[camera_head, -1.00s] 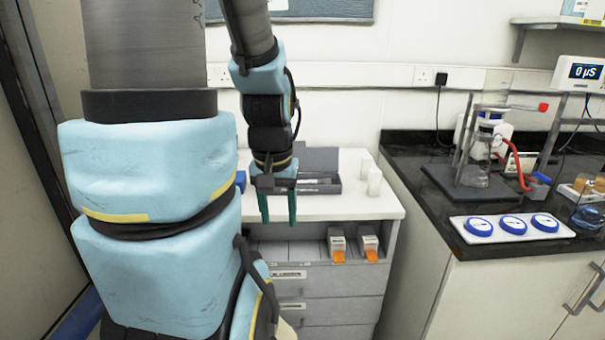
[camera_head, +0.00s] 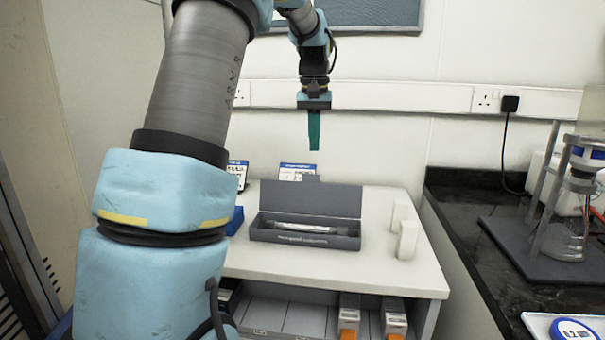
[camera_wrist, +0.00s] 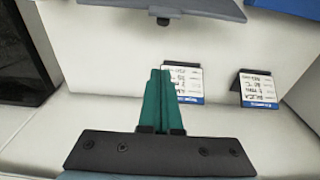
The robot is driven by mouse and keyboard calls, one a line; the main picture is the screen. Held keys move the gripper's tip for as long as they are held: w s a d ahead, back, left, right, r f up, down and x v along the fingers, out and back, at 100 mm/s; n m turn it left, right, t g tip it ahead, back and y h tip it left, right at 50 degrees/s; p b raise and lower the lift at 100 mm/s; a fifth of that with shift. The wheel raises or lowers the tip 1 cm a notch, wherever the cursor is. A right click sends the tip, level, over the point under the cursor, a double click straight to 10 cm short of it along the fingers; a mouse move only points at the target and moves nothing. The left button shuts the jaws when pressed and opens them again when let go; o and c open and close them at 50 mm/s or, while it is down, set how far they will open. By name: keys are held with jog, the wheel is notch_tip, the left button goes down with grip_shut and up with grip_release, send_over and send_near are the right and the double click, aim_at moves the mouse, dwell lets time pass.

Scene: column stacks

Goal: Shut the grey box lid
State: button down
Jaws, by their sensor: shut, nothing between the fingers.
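The grey box (camera_head: 300,240) sits on the white cabinet top in the head view. Its lid (camera_head: 316,197) stands raised at the back, so the box is open. A pale tube-like item (camera_head: 300,226) lies inside. My gripper (camera_head: 314,146) is shut and empty, fingers pointing down, in the air above and behind the lid, apart from it. In the wrist view, the green fingers of my gripper (camera_wrist: 160,72) are together. Part of the grey lid (camera_wrist: 190,6) with a small dark tab shows at the top edge there; the box interior is hidden.
Two label cards stand behind the box, one beside the lid (camera_head: 297,172) and one further left (camera_head: 238,173). A blue bin (camera_head: 236,220) is left of the box. Two white blocks (camera_head: 407,240) stand to its right. The wall is close behind.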

aim_at(312, 177)
jog(key=shift+s+a+f+p, duration=0.1)
jog(key=shift+s+f+p, duration=0.35)
jog(key=shift+f, duration=1)
jog(key=shift+s+a+f+p, duration=0.15)
jog(key=shift+s+f+p, duration=0.3)
jog(key=shift+f, duration=1.05)
jog(key=shift+s+a+f+p, duration=0.1)
jog(key=shift+s+f+p, duration=0.35)
jog(key=shift+f, duration=1)
jog(key=shift+b, duration=0.35)
jog(key=shift+s, duration=0.1)
